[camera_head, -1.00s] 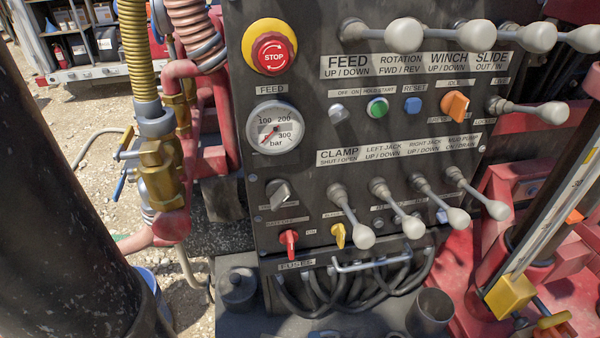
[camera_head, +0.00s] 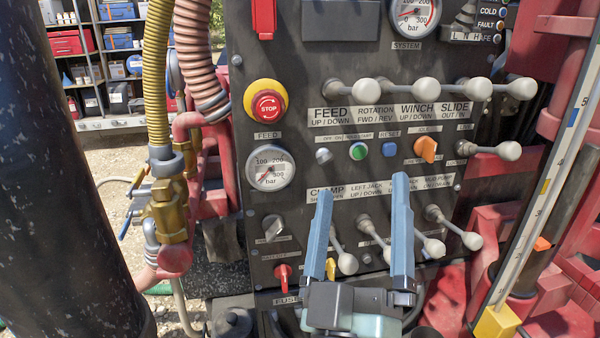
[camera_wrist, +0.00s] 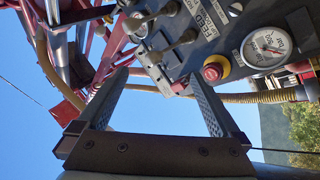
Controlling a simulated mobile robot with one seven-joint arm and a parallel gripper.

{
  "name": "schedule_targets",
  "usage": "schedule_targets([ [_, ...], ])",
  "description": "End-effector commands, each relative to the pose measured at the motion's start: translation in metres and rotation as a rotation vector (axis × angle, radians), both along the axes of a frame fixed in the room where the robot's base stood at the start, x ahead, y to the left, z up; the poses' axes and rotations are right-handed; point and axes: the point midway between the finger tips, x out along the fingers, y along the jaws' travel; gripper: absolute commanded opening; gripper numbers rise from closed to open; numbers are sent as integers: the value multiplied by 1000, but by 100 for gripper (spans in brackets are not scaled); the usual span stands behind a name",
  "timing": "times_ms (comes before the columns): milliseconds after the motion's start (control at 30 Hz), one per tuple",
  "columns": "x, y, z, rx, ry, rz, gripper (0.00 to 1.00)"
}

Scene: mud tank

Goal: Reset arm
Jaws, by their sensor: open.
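My gripper (camera_head: 361,228) is in the lower middle of the head view, in front of the black control panel (camera_head: 290,215). Its two blue fingers point up and stand wide apart, with nothing between them. They cover part of the clamp and jack labels and some of the lower levers (camera_head: 347,263). I cannot tell from the head view whether a finger touches a lever. In the wrist view my gripper (camera_wrist: 165,80) is open and empty, with the panel, gauge (camera_wrist: 267,46) and red stop button (camera_wrist: 214,70) beyond the fingertips and sky between the fingers.
A row of upper levers (camera_head: 425,89) sticks out from the panel. Hoses (camera_head: 158,75) and brass fittings (camera_head: 170,210) stand at left. A dark column (camera_head: 60,200) fills the left edge. A red frame with a scale (camera_head: 550,180) stands at right. Shelves (camera_head: 110,60) are behind.

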Motion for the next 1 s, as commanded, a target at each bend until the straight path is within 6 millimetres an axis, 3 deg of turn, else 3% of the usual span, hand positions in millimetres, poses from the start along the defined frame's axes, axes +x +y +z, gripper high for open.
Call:
schedule_targets([
  [33, -3, 2, 36, 81, -65, 46, 100],
  [200, -23, 19, 130, 312, -205, 259, 100],
  [300, -40, 34, 171, 393, -255, 391, 100],
  [400, -55, 47, 198, 437, -280, 492, 100],
  [567, -67, 58, 216, 462, -292, 573, 100],
  [1000, -68, 59, 217, 462, -292, 576, 100],
])
